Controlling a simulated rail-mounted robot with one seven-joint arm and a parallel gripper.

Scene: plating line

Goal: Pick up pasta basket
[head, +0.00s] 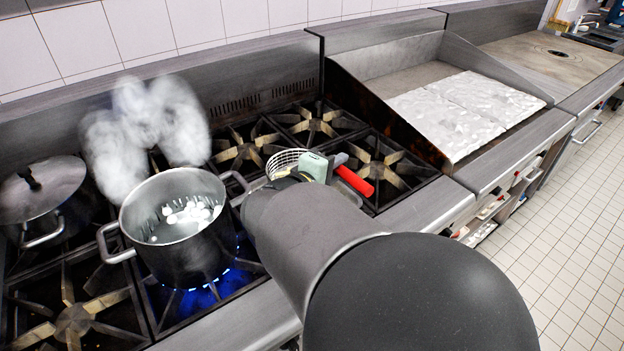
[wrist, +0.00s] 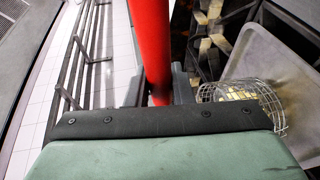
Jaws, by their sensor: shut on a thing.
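The pasta basket (head: 286,160) is a round wire mesh basket over the back of the range, right of the steaming pot, in the head view. It also shows at the right of the wrist view (wrist: 243,92). A red handle (head: 355,180) sticks out to the right of my gripper (head: 337,165). In the wrist view the red handle (wrist: 150,40) runs between the fingers of my gripper (wrist: 160,88), which is shut on it. The gripper body hides where handle and basket join. The mesh lets parts behind it show, so its contents are unclear.
A lidless pot (head: 180,235) with bubbling white water stands on a lit blue burner. A lidded pot (head: 42,195) stands at the left. A grey tray (wrist: 285,75) lies beside the basket. A griddle (head: 468,108) with white slabs is at the right.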

